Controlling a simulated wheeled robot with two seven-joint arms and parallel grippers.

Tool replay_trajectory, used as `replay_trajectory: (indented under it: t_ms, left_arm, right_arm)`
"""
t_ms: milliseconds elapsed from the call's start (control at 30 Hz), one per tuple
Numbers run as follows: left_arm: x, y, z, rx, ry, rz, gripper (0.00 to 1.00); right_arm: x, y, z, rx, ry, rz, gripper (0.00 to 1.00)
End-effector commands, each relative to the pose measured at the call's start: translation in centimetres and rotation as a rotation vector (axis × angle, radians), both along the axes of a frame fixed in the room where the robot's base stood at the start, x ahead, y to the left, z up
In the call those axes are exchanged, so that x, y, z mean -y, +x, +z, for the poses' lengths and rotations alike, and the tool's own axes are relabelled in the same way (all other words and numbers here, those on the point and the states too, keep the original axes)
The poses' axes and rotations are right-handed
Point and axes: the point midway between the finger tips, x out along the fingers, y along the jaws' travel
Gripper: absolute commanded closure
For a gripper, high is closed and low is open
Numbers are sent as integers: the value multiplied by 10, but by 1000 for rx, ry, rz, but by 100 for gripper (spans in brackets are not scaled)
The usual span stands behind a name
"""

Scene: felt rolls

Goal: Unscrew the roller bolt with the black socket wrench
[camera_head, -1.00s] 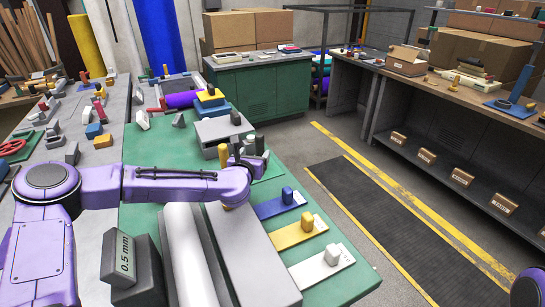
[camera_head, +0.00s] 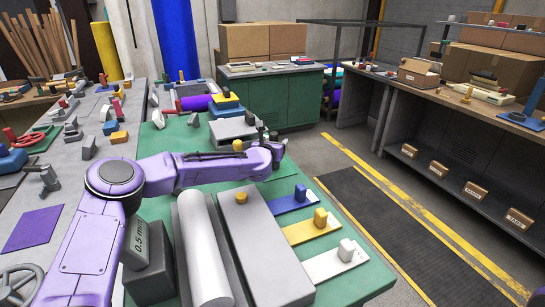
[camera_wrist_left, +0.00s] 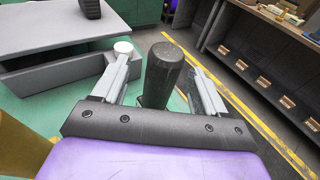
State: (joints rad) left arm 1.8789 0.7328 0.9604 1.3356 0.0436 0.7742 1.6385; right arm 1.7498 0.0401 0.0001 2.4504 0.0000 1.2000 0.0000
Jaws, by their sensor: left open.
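My left gripper (camera_head: 268,138) is over the green bench (camera_head: 345,225), beyond the grey block. In the left wrist view, its two fingers (camera_wrist_left: 165,85) are open on either side of an upright black cylindrical handle (camera_wrist_left: 164,70), likely the black socket wrench. A gap shows on the right side of the handle. In the head view this handle is mostly hidden by my gripper. A yellow hex bolt head (camera_head: 240,197), likely the roller bolt, sits on top of the grey block (camera_head: 262,250) beside the pale roller (camera_head: 204,255). My right gripper is out of view.
A white-topped post (camera_wrist_left: 123,47) stands close to the left finger, and a yellow cylinder (camera_wrist_left: 20,148) is near the gripper's base. Blue (camera_head: 290,204), yellow (camera_head: 305,231) and white (camera_head: 338,264) plates with knobs lie along the bench's right edge. A 0.5 mm block (camera_head: 150,265) stands left of the roller.

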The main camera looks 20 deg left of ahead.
Motion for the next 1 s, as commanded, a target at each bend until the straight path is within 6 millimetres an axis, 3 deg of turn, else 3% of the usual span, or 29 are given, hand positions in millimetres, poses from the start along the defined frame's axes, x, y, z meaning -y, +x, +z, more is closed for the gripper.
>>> replay_trajectory:
  t_ms: [133,300,367,567,1000]
  left_arm:
    - [0,0,0,0,0,0,28]
    - [-1,-1,1,0,0,1,83]
    - [-1,-1,1,0,0,1,100]
    - [-1,-1,5,2,1,1,100]
    - [-1,-1,37,2,1,1,100]
  right_arm:
    - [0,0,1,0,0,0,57]
    - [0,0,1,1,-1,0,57]
    - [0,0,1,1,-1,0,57]
    - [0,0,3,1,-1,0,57]
    - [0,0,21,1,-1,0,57]
